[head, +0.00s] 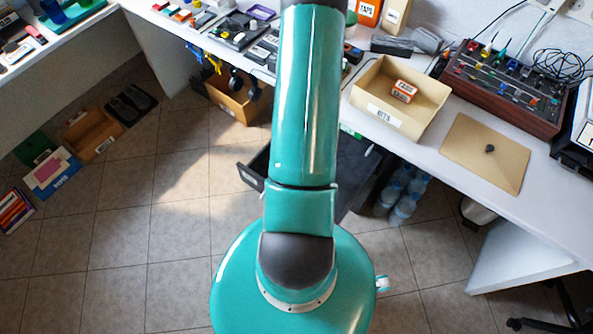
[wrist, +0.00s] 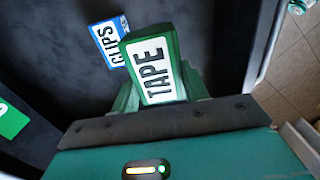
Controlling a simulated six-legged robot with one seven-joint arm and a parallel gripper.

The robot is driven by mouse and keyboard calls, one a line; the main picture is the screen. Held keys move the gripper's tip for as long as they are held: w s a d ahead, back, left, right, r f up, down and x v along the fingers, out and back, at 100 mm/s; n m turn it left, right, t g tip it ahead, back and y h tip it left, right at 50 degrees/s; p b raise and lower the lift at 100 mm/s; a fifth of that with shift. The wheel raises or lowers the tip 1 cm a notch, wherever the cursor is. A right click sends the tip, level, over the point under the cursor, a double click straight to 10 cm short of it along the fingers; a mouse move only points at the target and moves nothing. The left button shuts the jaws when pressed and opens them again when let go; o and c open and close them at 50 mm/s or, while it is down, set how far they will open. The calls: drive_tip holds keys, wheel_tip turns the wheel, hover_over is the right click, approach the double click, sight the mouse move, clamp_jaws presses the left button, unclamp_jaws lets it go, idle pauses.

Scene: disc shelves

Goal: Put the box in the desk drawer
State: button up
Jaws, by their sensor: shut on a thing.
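In the wrist view my gripper (wrist: 160,92) is shut on a green box (wrist: 157,66) with a white TAPE label. The box is over the dark inside of the open desk drawer (wrist: 55,55); I cannot tell whether it touches the drawer floor. A blue CLIPS box (wrist: 107,42) lies in the drawer just beyond it, partly covered by it. In the head view the drawer (head: 356,165) is pulled out under the desk. My arm hides its middle, my gripper and the held box there.
The desk (head: 440,150) carries a beige tray (head: 372,108) with an orange box (head: 403,91), a tan board (head: 485,152) and a mixer-like panel (head: 505,80). Water bottles (head: 410,190) stand on the floor right of the drawer. Bins (head: 92,132) lie at the left; floor between is clear.

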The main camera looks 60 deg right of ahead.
drive_tip(key=w+f, duration=0.1)
drive_tip(key=f, duration=0.1)
drive_tip(key=w+d+f, duration=0.1)
drive_tip(key=w+f, duration=0.2)
drive_tip(key=shift+d+f, duration=0.25)
drive_tip(key=shift+f, duration=0.05)
drive_tip(key=shift+w+f, duration=0.15)
drive_tip(key=shift+f, duration=1.45)
drive_tip(key=shift+f, duration=0.1)
drive_tip(key=o, duration=1)
wheel_tip(320, 180, up, 12)
